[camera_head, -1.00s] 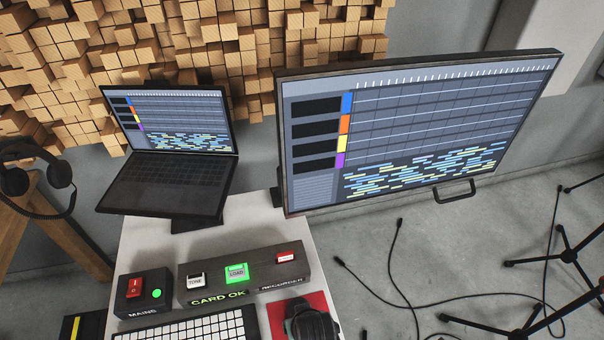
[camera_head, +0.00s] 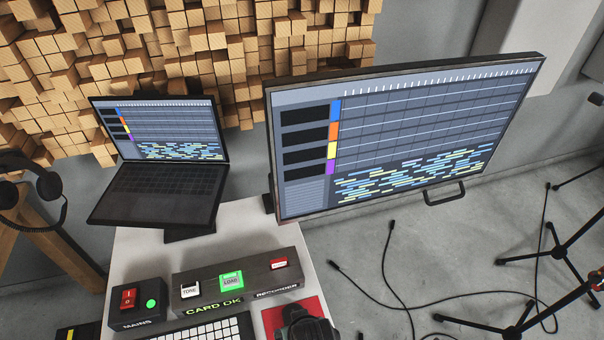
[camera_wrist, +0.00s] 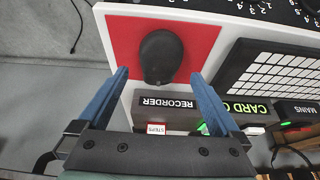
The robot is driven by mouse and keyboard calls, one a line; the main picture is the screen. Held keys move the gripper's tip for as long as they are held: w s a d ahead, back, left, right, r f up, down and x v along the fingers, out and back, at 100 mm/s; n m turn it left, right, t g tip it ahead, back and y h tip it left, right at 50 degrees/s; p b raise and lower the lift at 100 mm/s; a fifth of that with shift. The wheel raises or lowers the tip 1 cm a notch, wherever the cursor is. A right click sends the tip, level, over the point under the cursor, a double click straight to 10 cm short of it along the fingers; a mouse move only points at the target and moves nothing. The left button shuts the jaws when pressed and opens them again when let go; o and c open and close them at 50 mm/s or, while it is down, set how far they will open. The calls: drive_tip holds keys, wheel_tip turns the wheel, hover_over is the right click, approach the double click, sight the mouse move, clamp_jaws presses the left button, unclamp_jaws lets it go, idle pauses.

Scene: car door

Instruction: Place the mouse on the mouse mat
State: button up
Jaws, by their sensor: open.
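The mouse (camera_wrist: 161,57) is a dark, rounded shape. In the wrist view it lies on the red mouse mat (camera_wrist: 125,45), with red showing around it. The mat also shows at the bottom of the head view (camera_head: 275,322), partly covered by a dark shape that I cannot identify for certain. My gripper (camera_wrist: 159,73) is open. Its two blue fingers are spread wide, with their tips to either side of the mouse's near end in the wrist view. Nothing is held between them. The height of the fingers above the mat is unclear.
The recorder box (camera_head: 240,277) stands beside the mat. The mains box (camera_head: 139,305) and a pad grid (camera_head: 215,332) are near it. A laptop (camera_head: 160,190) and a large monitor (camera_head: 400,140) stand behind. Cables and stands (camera_head: 555,250) are on the floor at right.

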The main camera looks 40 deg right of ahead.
drive_tip(key=v, duration=0.7)
drive_tip(key=shift+r+p, duration=0.4)
drive_tip(key=shift+s, duration=0.1)
drive_tip(key=w+a+r+n+t+h, duration=0.1)
drive_tip(key=w+r+t, duration=0.3)
drive_tip(key=w+r, duration=0.5)
drive_tip(key=w+a+r+n+t+h, duration=0.1)
drive_tip(key=w+r+t, duration=0.2)
drive_tip(key=w+r, duration=0.65)
drive_tip(key=w+a+r+n+t, duration=0.1)
drive_tip(key=a+r+t, duration=0.2)
drive_tip(key=r, duration=0.8)
drive_tip(key=a+r+t, duration=0.2)
drive_tip(key=r+t, duration=0.1)
drive_tip(key=r, duration=0.8)
drive_tip(key=s+a+r+t+y, duration=0.1)
drive_tip(key=s+a+r+t, duration=0.2)
drive_tip(key=r, duration=0.6)
drive_tip(key=s+a+r+n+t+y, duration=0.1)
drive_tip(key=s+a+r+t, duration=0.2)
drive_tip(key=r, duration=0.7)
drive_tip(key=s+a+r+n+t+y, duration=0.1)
drive_tip(key=s+a+r+t, duration=0.3)
drive_tip(key=r, duration=0.5)
drive_tip(key=shift+s+a+r+y, duration=0.4)
drive_tip(key=shift+s+a+y, duration=0.1)
drive_tip(key=shift+s, duration=0.5)
